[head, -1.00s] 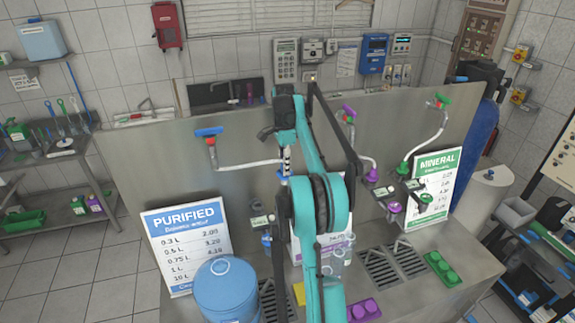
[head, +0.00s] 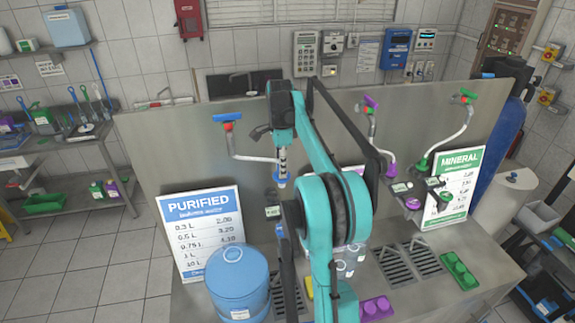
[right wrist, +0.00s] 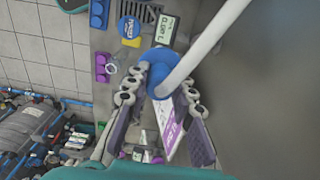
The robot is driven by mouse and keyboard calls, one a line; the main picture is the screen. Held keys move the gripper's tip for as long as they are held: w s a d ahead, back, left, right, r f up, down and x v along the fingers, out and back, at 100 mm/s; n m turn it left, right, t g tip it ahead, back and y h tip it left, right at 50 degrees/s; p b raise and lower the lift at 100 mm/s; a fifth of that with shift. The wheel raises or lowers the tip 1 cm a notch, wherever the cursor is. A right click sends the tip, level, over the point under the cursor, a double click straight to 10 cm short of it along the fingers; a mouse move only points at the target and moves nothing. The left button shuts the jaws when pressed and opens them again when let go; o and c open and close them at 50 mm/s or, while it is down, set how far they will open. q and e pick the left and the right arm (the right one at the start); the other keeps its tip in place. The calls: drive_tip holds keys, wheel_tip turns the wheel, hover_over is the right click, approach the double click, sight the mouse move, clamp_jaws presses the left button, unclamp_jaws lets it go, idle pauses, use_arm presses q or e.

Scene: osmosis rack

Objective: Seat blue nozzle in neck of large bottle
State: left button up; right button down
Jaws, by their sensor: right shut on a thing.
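The blue nozzle (head: 281,179) hangs at the end of a white hose in front of the steel back panel. My right gripper (head: 282,163) is at it in the head view. In the right wrist view my right gripper (right wrist: 159,91) has its two fingers on either side of the blue nozzle (right wrist: 154,72) and is shut on it. The large blue bottle (head: 238,285) stands upright on the counter, lower left of the nozzle and apart from it. My arm does not cover its top. My left gripper is not in view.
The PURIFIED sign (head: 201,232) stands behind the bottle. The white hose (head: 252,158) runs left to a blue-topped fitting on the panel. A purple tray (head: 376,308), drain grates (head: 395,268) and a green tray (head: 460,270) lie on the counter to the right.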

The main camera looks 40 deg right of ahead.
drive_tip(key=a+b, duration=0.1)
drive_tip(key=a, duration=2.1)
drive_tip(key=shift+s+a, duration=0.15)
drive_tip(key=shift+s, duration=0.2)
idle(0.6)
drive_tip(key=shift+f, duration=0.1)
idle(0.4)
wheel_tip(320, 180, down, 14)
drive_tip(key=b, duration=0.9)
idle(1.8)
drive_tip(key=shift+f, duration=0.15)
idle(0.9)
